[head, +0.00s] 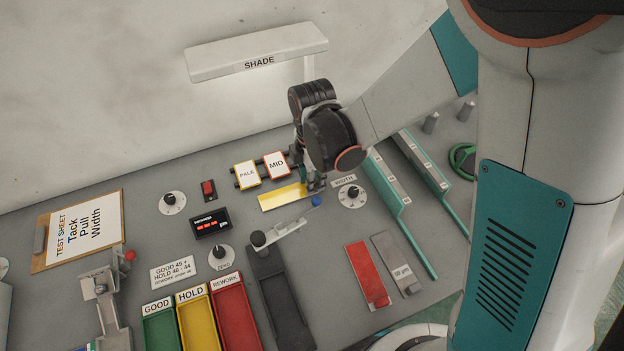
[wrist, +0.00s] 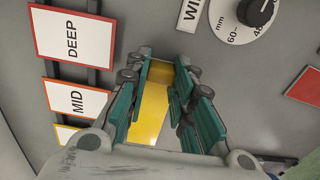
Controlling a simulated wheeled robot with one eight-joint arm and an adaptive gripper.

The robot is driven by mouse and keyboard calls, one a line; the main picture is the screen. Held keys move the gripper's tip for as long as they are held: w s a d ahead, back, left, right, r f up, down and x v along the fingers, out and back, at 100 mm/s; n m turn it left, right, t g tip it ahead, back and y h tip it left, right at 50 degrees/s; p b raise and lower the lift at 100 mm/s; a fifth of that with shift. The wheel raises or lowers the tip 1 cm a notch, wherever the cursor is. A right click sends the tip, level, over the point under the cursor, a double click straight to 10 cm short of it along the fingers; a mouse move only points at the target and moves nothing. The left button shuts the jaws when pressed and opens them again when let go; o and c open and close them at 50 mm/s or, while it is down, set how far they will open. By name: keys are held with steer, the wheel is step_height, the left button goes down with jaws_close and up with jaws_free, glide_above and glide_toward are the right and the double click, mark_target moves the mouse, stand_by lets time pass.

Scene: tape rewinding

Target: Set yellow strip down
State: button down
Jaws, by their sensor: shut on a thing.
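The yellow strip (head: 283,197) shows in the head view at the middle of the grey bench, just in front of the PALE and MID cards. My gripper (head: 314,182) is at the strip's right end. In the wrist view the yellow strip (wrist: 151,105) runs between the green fingers of my gripper (wrist: 162,88), which is shut on it. The strip looks level and close to the bench; I cannot tell whether it touches the surface.
The PALE card (head: 247,174) and MID card (head: 276,165) stand behind the strip. The WIDTH dial (head: 352,194) is to its right, and a blue-knobbed lever (head: 287,229) is in front. Green, yellow and red trays (head: 237,318) lie nearer the front. A SHADE lamp (head: 257,55) overhangs the back.

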steer(key=shift+f, duration=0.15)
steer(key=c, duration=1.4)
jaws_free()
step_height(320, 180, up, 12)
steer(key=p, duration=0.3)
steer(key=shift+r+p, duration=0.2)
steer(key=shift+p, duration=0.2)
